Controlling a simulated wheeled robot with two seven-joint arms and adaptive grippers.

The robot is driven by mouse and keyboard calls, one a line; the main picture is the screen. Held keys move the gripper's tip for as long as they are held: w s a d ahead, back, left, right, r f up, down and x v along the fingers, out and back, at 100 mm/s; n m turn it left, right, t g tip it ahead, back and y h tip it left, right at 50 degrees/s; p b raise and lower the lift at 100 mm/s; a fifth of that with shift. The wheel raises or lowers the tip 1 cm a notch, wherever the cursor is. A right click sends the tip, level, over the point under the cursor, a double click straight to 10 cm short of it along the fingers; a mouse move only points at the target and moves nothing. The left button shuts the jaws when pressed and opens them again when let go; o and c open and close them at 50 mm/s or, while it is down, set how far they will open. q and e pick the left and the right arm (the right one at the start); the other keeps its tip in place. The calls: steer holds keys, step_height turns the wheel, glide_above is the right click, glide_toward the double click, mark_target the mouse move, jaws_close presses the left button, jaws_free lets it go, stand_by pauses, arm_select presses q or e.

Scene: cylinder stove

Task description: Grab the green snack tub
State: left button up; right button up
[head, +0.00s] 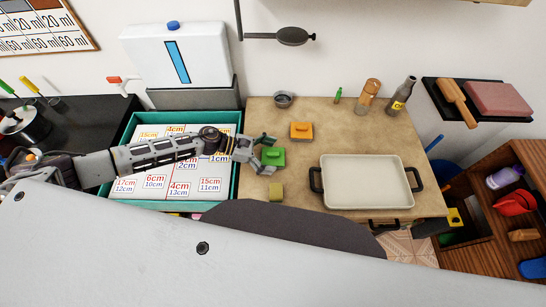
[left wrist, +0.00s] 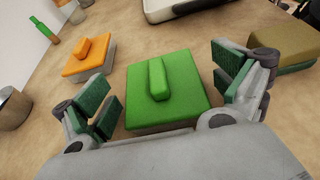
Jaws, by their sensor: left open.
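The green snack tub (head: 273,157) is a low square tub with a raised bar on its lid. It sits on the tan counter, and it also shows in the left wrist view (left wrist: 172,92). My left gripper (head: 264,153) reaches in from the left at the tub's left side. In the left wrist view my left gripper (left wrist: 170,95) is open, with one finger on each side of the tub. The fingers look apart from the tub, and nothing is held. The tub's near lower edge is hidden by the gripper body. My right gripper is not in view.
An orange tub (head: 301,131) stands behind the green one and an olive tub (head: 276,192) in front. A cream pan (head: 367,182) lies to the right, and a metal cup (head: 284,99) is at the back. Bare counter (head: 330,137) lies between the orange tub and the pan.

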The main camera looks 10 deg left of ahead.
mark_target(271, 154)
arm_select(q)
steer(key=c, duration=1.1)
steer(key=shift+r, duration=0.15)
steer(key=shift+r, duration=4.85)
